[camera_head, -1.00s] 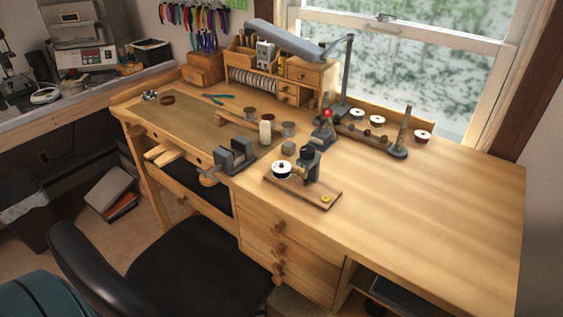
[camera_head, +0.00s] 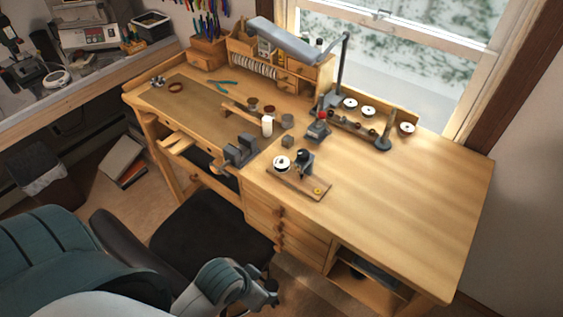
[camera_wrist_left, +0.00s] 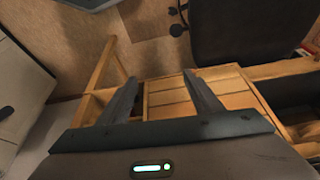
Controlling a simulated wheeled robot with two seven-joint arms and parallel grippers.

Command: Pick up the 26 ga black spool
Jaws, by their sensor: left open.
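Several spools with white faces and dark centres are on the workbench in the head view; labels are too small to tell which is 26 ga black. One spool (camera_head: 282,162) is on a small wooden board near the bench front. Others are at the back: a left spool (camera_head: 350,103), a middle spool (camera_head: 368,111) and a right spool (camera_head: 407,128). My left gripper (camera_head: 272,291) is low in front of the bench drawers, away from every spool. In the left wrist view its two fingers (camera_wrist_left: 159,77) are apart and empty. My right gripper is not in view.
The workbench top (camera_head: 410,190) is clear on its right side. A black chair (camera_head: 205,240) stands in front of the drawers, close to my left arm. A grey vise (camera_head: 240,150) and a lamp (camera_head: 290,42) stand on the bench.

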